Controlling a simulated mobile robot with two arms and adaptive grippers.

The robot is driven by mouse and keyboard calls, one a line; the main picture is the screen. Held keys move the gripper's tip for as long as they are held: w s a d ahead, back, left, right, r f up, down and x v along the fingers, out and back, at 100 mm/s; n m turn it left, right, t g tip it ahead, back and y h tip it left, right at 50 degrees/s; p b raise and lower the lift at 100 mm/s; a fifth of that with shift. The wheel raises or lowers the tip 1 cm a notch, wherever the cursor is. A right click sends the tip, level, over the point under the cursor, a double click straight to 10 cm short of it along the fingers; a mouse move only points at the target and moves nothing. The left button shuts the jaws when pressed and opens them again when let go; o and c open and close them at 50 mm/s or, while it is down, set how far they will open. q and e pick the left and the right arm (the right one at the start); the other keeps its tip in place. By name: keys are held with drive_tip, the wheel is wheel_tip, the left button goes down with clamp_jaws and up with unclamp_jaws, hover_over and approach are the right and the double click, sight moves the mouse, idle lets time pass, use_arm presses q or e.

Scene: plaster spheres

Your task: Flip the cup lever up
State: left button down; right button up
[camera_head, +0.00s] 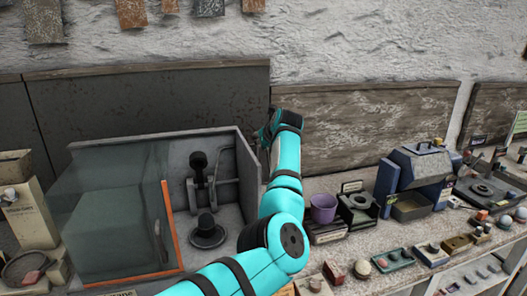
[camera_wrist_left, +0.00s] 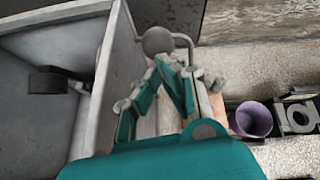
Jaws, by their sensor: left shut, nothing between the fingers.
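An open-topped grey box (camera_head: 240,170) holds a black-knobbed upright lever (camera_head: 198,162) and a black round piece on a disc (camera_head: 207,228). In the left wrist view, a grey ball knob (camera_wrist_left: 157,40) with a bent rod shows at the box's right wall (camera_wrist_left: 108,80). I cannot tell which part is the cup lever. My left gripper (camera_head: 268,130) is at the box's right side, partly hidden by its own arm. In the wrist view its fingers (camera_wrist_left: 168,62) are shut and empty, just below the ball knob; contact is unclear. My right gripper is out of view.
A clear panel with an orange edge (camera_head: 172,225) stands on the box's left. A purple cup (camera_head: 323,208) and a black device (camera_head: 358,207) stand right of my arm. A blue-grey machine (camera_head: 420,168) and small trays fill the bench farther right. A wooden board (camera_head: 365,130) leans behind.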

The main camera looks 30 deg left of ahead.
use_arm(q)
drive_tip(key=shift+w+a+r, duration=0.2)
drive_tip(key=shift+r, duration=0.15)
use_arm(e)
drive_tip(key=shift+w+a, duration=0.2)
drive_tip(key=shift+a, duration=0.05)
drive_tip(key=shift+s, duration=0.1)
